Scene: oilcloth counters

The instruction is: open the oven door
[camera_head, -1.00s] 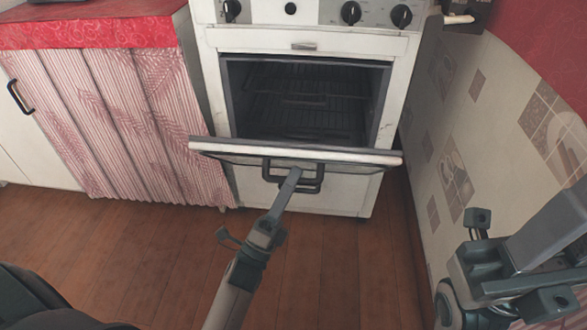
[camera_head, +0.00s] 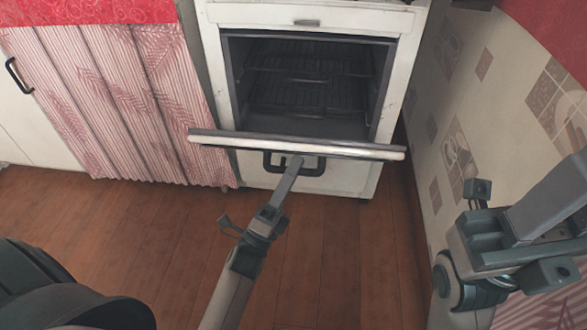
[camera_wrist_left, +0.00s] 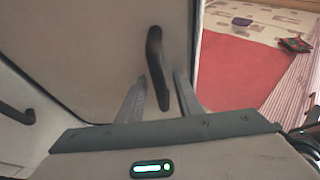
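The oven door (camera_head: 230,139) is hinged at its bottom and stands partly open, tilted out from the white stove (camera_head: 215,75). Its top edge leans toward me, and the dark oven cavity (camera_head: 310,85) with its racks shows behind it. My left gripper (camera_head: 297,162) reaches in from below to the dark door handle (camera_head: 272,166). In the left wrist view, the handle (camera_wrist_left: 155,62) lies between the two fingers (camera_wrist_left: 160,80), with small gaps on both sides. My right gripper is partly seen at the right, clear of the door; its fingertips are out of frame.
A pink curtained cabinet (camera_head: 110,110) under a red top stands left of the stove. The wooden floor (camera_head: 330,250) in front of the stove is bare apart from my arm.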

